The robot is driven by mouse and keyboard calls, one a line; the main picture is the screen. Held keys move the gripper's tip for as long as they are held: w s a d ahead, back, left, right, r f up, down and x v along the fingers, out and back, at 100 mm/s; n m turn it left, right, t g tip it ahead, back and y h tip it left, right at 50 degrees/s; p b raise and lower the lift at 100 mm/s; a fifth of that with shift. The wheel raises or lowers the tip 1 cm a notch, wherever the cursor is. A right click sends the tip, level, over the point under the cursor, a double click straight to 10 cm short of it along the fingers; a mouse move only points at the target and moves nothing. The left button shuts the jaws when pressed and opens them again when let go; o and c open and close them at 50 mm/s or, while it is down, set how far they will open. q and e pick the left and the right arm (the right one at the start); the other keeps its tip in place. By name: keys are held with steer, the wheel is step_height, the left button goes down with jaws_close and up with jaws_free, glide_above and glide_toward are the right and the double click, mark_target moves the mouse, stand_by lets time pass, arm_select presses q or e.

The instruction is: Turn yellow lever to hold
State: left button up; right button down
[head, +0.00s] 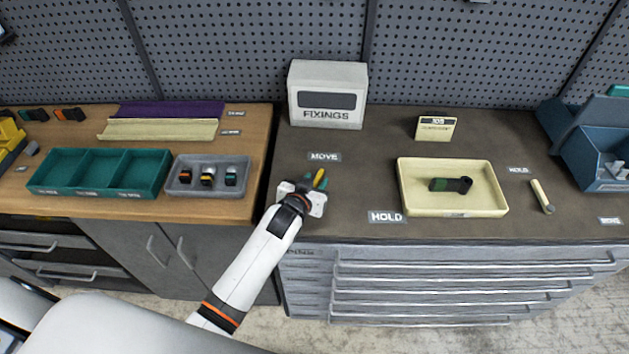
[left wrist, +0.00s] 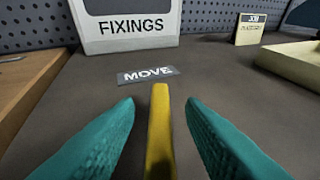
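The yellow lever (head: 320,179) is at the left part of the dark bench, with its tip toward the MOVE label (head: 324,156). The HOLD label (head: 387,217) is to its right, near the front edge. My left gripper (head: 316,181) is over the lever, and its wrist hides the lever's base. In the left wrist view the yellow lever (left wrist: 160,135) stands between the two teal fingers of my left gripper (left wrist: 160,120). The fingers are apart, with a gap on each side of the lever. The MOVE label (left wrist: 148,75) lies just beyond. My right gripper is not in view.
A cream tray (head: 409,209) with a dark part (head: 451,185) stands right of the lever. A FIXINGS box (head: 328,95) stands behind. A second, cream lever (head: 542,196) is farther right. A grey tray (head: 209,192) and teal bin (head: 99,190) are on the wooden bench left.

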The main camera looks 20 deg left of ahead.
arm_select(q)
steer(key=shift+w, duration=0.1)
jaws_close()
